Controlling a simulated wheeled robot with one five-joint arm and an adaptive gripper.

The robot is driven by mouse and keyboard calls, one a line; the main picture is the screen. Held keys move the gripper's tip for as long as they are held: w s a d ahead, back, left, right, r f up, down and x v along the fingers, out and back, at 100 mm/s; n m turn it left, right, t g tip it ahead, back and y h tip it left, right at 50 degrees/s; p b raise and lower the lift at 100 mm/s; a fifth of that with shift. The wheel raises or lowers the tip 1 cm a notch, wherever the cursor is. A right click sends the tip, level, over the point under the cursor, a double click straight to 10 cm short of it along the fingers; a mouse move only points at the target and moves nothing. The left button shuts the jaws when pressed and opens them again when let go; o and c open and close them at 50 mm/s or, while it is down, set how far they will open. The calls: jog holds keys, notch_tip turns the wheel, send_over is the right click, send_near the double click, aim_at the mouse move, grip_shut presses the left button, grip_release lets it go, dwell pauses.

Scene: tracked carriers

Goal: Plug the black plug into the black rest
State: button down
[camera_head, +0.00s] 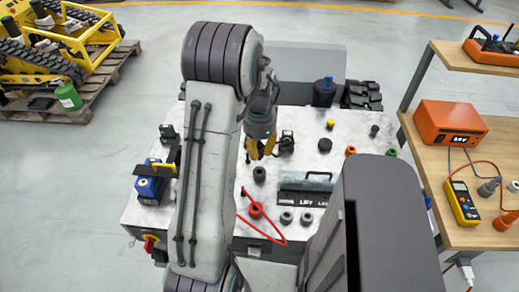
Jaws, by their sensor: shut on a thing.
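My gripper (261,149), with yellow fingers, points down over the left middle of the white worktop. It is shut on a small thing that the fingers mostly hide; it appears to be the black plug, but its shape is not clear. A dark round piece (259,174) stands on the top just below the gripper in the picture. Another black round piece (324,145) stands to the right, and a smaller dark one (374,130) near the right edge. I cannot tell which of these is the black rest.
Yellow (330,123), orange-red (350,150) and green (391,153) pieces stand on the top. A red plug (255,210) with a red cable lies at the front, beside a labelled block (304,198). A blue device (150,187) is left; a wooden bench (460,150) is right.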

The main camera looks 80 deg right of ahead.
aim_at(260, 142)
jog(key=shift+f+b, duration=1.1)
jog(key=shift+f, duration=0.4)
jog(key=shift+b, duration=0.5)
dwell(1.0)
jog(key=shift+f+b, duration=1.85)
jog(key=shift+f, duration=0.45)
jog(key=c, duration=1.1)
grip_release()
notch_tip(260, 142, up, 12)
dwell(0.5)
